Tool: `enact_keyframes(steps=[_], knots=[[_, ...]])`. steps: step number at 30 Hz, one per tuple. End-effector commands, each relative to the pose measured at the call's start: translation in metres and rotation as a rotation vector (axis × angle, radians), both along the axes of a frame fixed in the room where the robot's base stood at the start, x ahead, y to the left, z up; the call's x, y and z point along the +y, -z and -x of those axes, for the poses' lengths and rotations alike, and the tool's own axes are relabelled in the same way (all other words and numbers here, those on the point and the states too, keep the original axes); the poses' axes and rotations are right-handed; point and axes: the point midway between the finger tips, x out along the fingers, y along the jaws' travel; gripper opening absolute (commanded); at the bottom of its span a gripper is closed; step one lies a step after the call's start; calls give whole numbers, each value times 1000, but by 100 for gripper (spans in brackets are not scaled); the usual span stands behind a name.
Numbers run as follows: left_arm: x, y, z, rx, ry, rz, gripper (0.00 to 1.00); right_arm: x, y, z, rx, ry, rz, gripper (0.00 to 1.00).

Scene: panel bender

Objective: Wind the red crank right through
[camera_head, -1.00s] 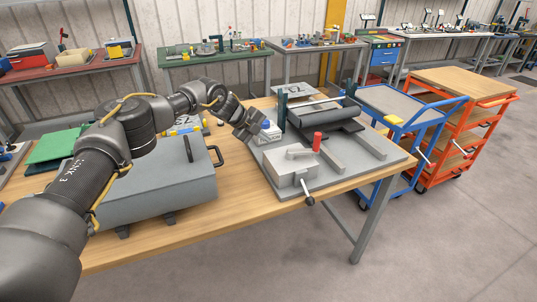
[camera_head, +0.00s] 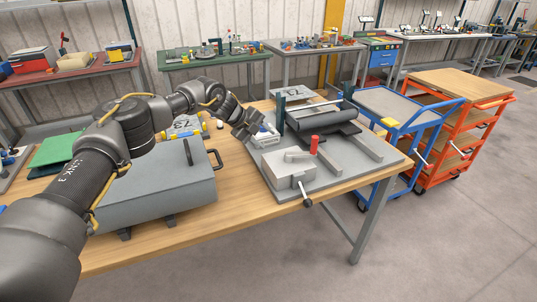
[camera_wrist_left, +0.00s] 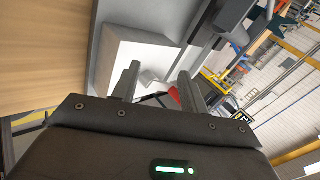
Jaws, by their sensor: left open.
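The panel bender (camera_head: 335,178) stands on the wooden bench, with a grey base plate, a pale box (camera_head: 284,169) at its near left and dark rollers (camera_head: 322,118) behind. The red crank grip (camera_head: 314,145) stands upright above the pale box. In the left wrist view, the red grip (camera_wrist_left: 174,97) shows partly between my fingers, beyond the tips. My left gripper (camera_head: 255,130) is open and empty, left of and behind the red grip, apart from it. Its two fingers (camera_wrist_left: 158,80) show in the left wrist view. My right gripper is not in view.
A grey case (camera_head: 150,190) with a dark handle (camera_head: 214,158) lies left of the bender, under my left arm. A black-tipped lever (camera_head: 307,201) sticks out at the bender's front. Blue (camera_head: 388,105) and orange (camera_head: 440,120) trolleys stand to the right.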

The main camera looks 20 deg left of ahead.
Motion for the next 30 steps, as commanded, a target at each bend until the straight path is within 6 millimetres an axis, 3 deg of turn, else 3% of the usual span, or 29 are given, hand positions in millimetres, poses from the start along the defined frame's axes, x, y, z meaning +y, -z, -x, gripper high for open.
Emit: enact_keyframes(steps=[1,13,22,30], knots=[[0,-9,0,-1,1,0,44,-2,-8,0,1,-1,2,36],[0,-42,0,-1,1,0,44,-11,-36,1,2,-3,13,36],[-3,-44,-1,-1,1,-1,44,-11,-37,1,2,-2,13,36],[-25,-44,-4,0,3,0,44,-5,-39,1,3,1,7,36]])
